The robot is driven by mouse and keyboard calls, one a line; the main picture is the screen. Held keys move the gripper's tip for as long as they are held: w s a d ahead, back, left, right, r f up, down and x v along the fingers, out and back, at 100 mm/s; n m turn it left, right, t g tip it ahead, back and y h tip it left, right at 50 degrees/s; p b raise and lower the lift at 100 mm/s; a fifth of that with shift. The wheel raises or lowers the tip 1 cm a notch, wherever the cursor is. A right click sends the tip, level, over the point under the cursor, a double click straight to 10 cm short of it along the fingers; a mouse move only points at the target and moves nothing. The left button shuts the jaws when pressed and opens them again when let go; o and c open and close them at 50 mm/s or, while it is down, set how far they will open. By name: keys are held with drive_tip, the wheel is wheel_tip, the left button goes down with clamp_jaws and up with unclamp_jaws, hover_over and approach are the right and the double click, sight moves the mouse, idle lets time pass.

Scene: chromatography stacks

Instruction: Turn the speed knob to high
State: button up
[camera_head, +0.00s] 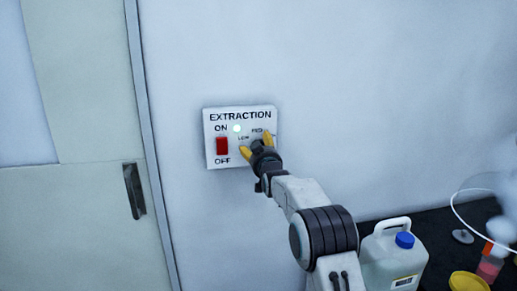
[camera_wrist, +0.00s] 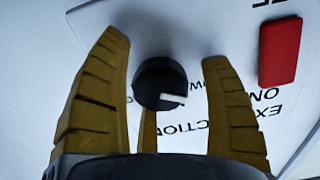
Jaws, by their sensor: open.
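The white extraction control box (camera_head: 224,117) is mounted on the wall, with LOW and HIGH marks at its right part. The black round speed knob (camera_wrist: 160,83) has a white pointer line, which points to the right in the wrist view. My gripper (camera_head: 256,144) is at the box over the knob, which it mostly hides in the head view. In the wrist view my yellow fingers (camera_wrist: 165,60) stand open on either side of the knob, with visible gaps. A third finger shows just below the knob there.
A red switch (camera_head: 222,146) sits left of my gripper on the box, and it also shows in the wrist view (camera_wrist: 280,51). A green light (camera_head: 237,129) glows above. A jug with a blue cap (camera_head: 394,262) stands on the dark bench at lower right. A door is at left.

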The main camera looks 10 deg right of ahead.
drive_tip(key=shift+f, duration=0.1)
drive_tip(key=c, duration=1.2)
